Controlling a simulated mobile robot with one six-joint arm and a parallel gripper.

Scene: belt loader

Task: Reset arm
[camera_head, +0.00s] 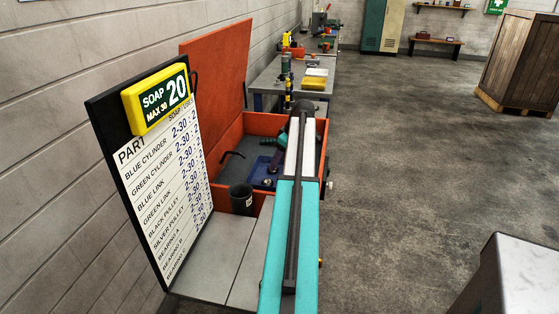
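I cannot make out my gripper or its fingertips in the head view. A long teal and white beam with a dark strip runs up the middle, and I cannot tell from this view where it ends. Just left of the beam stands an orange box (228,150) with its orange lid (217,68) raised. Inside the box are a blue tray-like item (262,172) and other dark parts too small to tell. The beam hides the right part of the box.
A parts board (160,190) with a yellow soap display (157,98) reading 20 stands left. A dark cup (241,198) is at the box's front. Workbenches (268,76) line the wall behind. A wooden crate (522,62) stands far right; the floor (410,160) between is clear.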

